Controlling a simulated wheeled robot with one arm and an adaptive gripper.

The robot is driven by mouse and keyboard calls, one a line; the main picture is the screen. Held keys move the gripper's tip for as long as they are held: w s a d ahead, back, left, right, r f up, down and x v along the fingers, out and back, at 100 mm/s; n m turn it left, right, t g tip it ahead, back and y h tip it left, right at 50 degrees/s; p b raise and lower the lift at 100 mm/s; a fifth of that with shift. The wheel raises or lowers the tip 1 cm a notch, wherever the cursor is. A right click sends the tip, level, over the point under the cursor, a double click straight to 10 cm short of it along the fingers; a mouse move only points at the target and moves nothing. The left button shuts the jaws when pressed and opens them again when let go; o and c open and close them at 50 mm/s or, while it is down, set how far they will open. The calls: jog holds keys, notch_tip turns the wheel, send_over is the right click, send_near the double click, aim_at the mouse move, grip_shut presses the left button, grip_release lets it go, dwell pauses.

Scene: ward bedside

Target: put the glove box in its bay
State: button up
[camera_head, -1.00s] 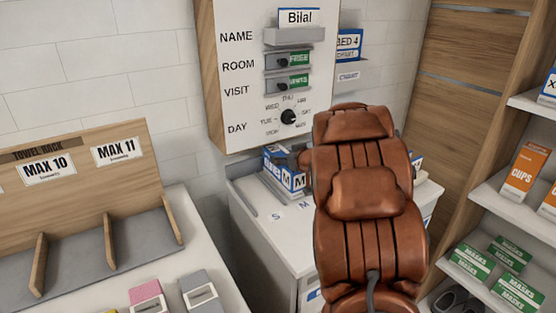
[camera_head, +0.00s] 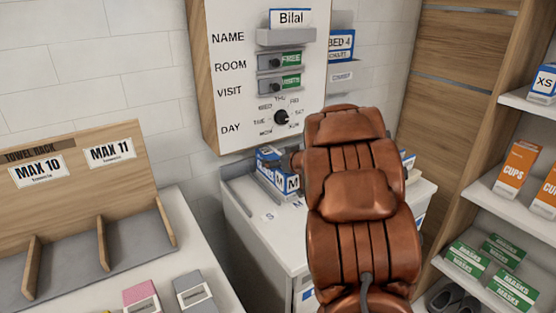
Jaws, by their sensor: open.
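Blue-and-white boxes (camera_head: 280,178) that look like glove boxes stand on the white cabinet top (camera_head: 245,207) at the centre. One bears an M. Another blue-and-white edge shows right of the brown padded seat, which hides much of the cabinet top. Small S (camera_head: 268,217) and M marks lie on the cabinet top in front of the boxes. A blue-and-white XS box (camera_head: 544,84) stands on the upper right shelf. I cannot tell which box is the task's own, or which spot is its bay.
A towel rack (camera_head: 75,170) with dividers stands at the left, with pink (camera_head: 141,296) and grey (camera_head: 193,293) boxes in front. Right shelves hold orange cups boxes (camera_head: 518,168) and green masks boxes (camera_head: 505,253). A board (camera_head: 250,100) reads Bilal.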

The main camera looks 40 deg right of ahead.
jog(key=shift+r, duration=0.1)
jog(key=shift+s+r, duration=0.1)
jog(key=shift+s, duration=0.05)
jog(key=v, duration=1.1)
jog(key=shift+s, duration=0.35)
jog(key=shift+r, duration=0.1)
